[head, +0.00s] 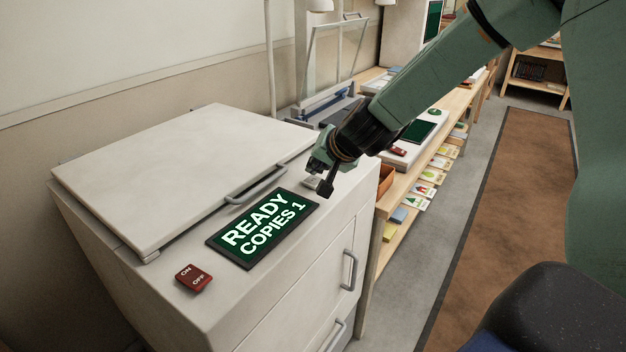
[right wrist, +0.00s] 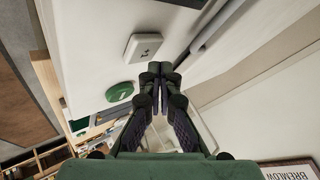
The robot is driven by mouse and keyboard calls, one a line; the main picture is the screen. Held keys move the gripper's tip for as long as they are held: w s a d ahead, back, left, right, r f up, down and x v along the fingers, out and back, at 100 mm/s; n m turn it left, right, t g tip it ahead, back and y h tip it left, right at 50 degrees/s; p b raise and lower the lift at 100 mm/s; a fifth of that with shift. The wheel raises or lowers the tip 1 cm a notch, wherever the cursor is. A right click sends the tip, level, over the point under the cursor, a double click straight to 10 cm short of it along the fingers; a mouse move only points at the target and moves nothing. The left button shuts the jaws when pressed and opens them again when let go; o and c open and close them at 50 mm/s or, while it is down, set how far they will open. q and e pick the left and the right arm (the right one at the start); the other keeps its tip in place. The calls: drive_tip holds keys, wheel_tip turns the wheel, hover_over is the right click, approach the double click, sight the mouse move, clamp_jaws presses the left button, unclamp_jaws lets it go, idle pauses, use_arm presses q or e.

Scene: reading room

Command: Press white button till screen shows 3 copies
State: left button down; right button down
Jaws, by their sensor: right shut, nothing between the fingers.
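The copier (head: 190,150) stands at the left with its lid shut. Its tilted dark screen (head: 263,229) reads "READY COPIES 1". A white square button (right wrist: 143,46) with a small dark mark shows on the copier's pale top in the right wrist view; in the head view a pale bit of it (head: 311,182) shows beside my gripper. My right gripper (head: 324,190) is shut and empty, low over the far end of the copier's top. In the wrist view its fingertips (right wrist: 154,70) appear close to the white button; I cannot tell whether they touch. My left gripper is out of view.
A round green button (right wrist: 119,92) lies near the white one. A red ON/OFF switch (head: 193,278) is at the copier's near end. The lid handle (head: 256,186) runs close to the screen. A long wooden table (head: 404,187) with devices and cards stands beyond.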

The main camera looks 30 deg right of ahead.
sight(316, 182)
drive_tip(key=shift+d+f+b, duration=0.1)
drive_tip(key=shift+f+b, duration=0.2)
drive_tip(key=shift+f, duration=0.15)
drive_tip(key=shift+f+b, duration=0.4)
drive_tip(key=shift+f, duration=0.1)
idle(0.7)
drive_tip(key=shift+r, duration=0.1)
drive_tip(key=shift+r+p, duration=0.9)
drive_tip(key=shift+p, duration=0.1)
wheel_tip(316, 182, up, 5)
drive_tip(key=p, duration=0.5)
idle(0.5)
idle(0.3)
